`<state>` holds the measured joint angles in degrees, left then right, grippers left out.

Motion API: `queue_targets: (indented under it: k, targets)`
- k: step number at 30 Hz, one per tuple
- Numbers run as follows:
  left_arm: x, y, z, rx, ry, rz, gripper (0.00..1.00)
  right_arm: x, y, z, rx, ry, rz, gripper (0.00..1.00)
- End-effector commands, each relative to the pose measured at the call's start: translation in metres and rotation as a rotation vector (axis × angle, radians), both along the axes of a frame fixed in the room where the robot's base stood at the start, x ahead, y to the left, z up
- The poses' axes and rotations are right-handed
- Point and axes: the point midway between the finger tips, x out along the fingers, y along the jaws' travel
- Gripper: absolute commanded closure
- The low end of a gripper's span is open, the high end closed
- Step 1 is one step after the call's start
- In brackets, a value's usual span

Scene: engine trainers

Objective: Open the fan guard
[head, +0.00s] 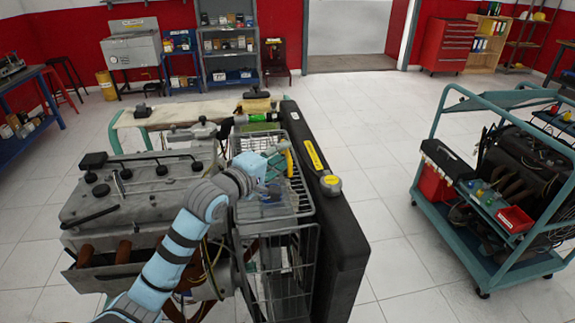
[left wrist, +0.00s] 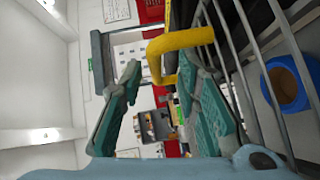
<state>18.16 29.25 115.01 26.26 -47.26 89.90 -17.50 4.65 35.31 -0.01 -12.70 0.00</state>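The fan guard (head: 287,262) is a grey wire cage between the engine (head: 140,190) and the black radiator (head: 345,235). Its bars (left wrist: 255,75) run along the right side of the left wrist view. A yellow bent handle (left wrist: 180,41) sits at the guard's upper edge; it also shows in the head view (head: 289,162). My left gripper (head: 277,155) is at the top of the guard beside this handle. Its teal fingers are apart in the left wrist view, with the handle at and between the fingertips (left wrist: 158,68). Contact cannot be told. My right gripper is not in view.
A second engine trainer on a teal cart (head: 490,245) stands at the right. Tiled floor (head: 410,130) lies clear between the two trainers. A blue ring-shaped part (left wrist: 287,85) shows behind the bars in the left wrist view. Shelves and a sink (head: 133,45) line the back wall.

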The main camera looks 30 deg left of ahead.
Motion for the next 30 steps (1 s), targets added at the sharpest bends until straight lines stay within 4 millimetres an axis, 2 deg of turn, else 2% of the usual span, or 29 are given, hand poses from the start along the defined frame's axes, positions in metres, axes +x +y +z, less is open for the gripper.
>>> queue_targets:
  k: [1, 6, 16, 21, 22, 30]
  targets:
    - [0.008, -0.002, -0.005, -0.004, -0.003, -0.001, 0.70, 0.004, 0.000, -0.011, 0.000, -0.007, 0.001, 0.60]
    - [0.027, -0.003, -0.004, 0.001, -0.003, 0.003, 0.70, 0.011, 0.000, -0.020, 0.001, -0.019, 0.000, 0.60]
    - [0.032, -0.003, -0.001, 0.004, -0.001, 0.002, 0.70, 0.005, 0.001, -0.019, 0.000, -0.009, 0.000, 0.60]
    - [0.031, -0.003, -0.001, 0.004, -0.001, 0.002, 0.98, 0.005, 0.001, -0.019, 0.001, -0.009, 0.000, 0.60]
    - [0.031, -0.003, -0.001, 0.004, -0.001, 0.002, 1.00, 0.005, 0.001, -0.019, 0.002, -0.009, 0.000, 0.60]
    - [0.031, -0.002, -0.002, 0.005, 0.000, 0.004, 1.00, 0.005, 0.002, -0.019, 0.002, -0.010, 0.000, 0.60]
